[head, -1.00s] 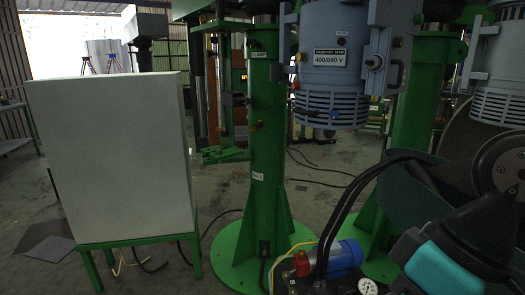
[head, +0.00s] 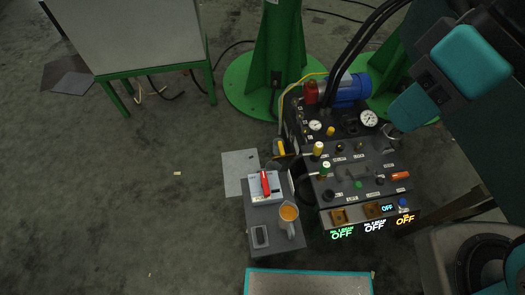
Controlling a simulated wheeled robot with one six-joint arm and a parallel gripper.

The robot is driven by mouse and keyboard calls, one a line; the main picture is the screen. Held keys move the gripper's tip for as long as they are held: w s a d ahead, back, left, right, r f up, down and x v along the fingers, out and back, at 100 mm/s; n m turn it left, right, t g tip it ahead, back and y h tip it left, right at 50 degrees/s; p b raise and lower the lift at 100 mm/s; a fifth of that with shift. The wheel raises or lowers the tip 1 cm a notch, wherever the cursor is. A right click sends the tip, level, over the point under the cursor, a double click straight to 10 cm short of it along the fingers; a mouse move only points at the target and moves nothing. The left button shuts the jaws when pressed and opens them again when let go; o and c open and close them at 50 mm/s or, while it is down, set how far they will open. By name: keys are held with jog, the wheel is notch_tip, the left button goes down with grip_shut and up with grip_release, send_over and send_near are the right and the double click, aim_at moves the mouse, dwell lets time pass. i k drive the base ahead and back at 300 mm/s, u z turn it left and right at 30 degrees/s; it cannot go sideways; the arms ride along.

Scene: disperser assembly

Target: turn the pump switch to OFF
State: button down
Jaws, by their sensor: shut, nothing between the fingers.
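The pump unit (head: 345,165) stands right of centre in the head view, a dark sloped panel with gauges, valves and knobs. Along its front edge are two brown-orange switch blocks, one on the left (head: 339,216) and one on the right (head: 372,209), and a blue knob (head: 402,202). Lit OFF labels in green (head: 342,234), white (head: 374,226) and orange (head: 405,220) sit below them; a small cyan display (head: 387,208) also reads OFF. My gripper (head: 392,138) is at the upper right, shut and empty, overlapping the panel's far right edge in the picture. Its fingers are hard to make out.
A grey side shelf (head: 262,228) holds a box with a red handle (head: 265,187), an orange-filled jug (head: 289,214) and a small dark device (head: 260,236). A blue motor (head: 347,90) and hoses are behind the panel. The floor at left is mostly clear.

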aim_at(265, 185)
jog(key=u, duration=0.05)
jog(key=k, duration=0.9)
jog(key=u, duration=0.45)
jog(key=i, duration=0.95)
jog(key=z, duration=0.05)
